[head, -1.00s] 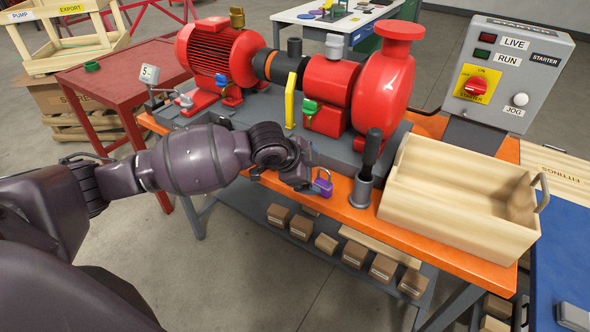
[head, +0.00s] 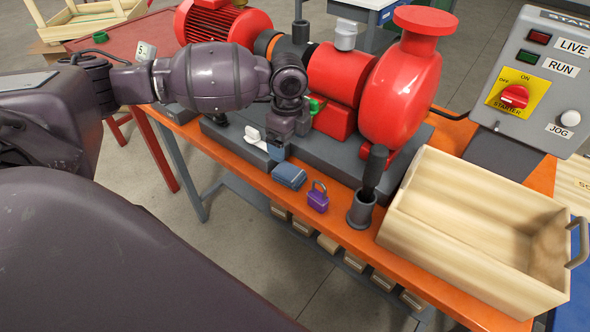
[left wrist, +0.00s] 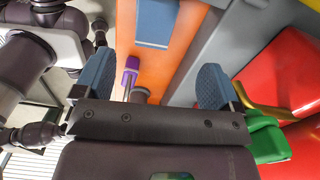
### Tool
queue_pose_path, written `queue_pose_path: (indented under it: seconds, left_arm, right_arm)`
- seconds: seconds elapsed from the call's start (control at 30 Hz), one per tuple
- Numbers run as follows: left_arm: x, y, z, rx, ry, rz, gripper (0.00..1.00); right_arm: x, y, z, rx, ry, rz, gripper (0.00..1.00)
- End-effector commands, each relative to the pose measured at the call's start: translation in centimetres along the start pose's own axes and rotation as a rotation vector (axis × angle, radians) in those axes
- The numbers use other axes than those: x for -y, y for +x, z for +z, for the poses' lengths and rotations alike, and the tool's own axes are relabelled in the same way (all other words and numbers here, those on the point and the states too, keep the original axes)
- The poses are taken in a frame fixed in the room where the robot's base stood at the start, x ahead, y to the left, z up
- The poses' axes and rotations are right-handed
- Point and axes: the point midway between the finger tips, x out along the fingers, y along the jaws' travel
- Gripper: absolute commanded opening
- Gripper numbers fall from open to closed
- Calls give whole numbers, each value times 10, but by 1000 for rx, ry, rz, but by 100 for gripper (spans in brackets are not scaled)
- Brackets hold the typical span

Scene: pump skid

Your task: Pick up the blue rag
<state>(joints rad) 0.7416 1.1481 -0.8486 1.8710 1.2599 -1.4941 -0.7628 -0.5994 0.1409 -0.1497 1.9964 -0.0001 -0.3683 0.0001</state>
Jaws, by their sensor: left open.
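The blue rag (head: 289,176) lies folded on the front edge strip of the orange bench, left of a purple padlock (head: 318,197). In the left wrist view the blue rag (left wrist: 156,22) is at the top, beyond the fingertips and between their lines. My left gripper (head: 270,148) is above and just behind the rag in the head view, apart from it. In the left wrist view my left gripper (left wrist: 155,82) is open, its blue fingers wide apart with nothing between them. My right gripper is not seen.
A dark handle stands in a grey cup (head: 361,210) right of the padlock (left wrist: 131,68). A wooden crate (head: 440,252) is farther right. The red pump (head: 400,95) and its grey base stand behind the rag. A green valve handle (left wrist: 266,140) is close to one finger.

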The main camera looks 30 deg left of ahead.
Motion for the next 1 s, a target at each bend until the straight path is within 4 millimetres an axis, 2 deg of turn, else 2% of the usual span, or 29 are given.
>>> queue_pose_path:
  seconds: [0.27,0.47,0.63,0.83,1.0]
  left_arm:
    - [-1,41,-1,-1,-1,4,89]
    - [-1,52,-2,0,-1,0,89]
    - [-4,69,-5,-1,0,3,89]
    - [-6,96,-7,0,-1,4,89]
    - [-5,100,-7,0,-1,0,89]
  right_arm:
    - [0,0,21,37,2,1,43]
    - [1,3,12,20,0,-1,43]
    - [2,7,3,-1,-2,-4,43]
    - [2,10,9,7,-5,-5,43]
    - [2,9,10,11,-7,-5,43]
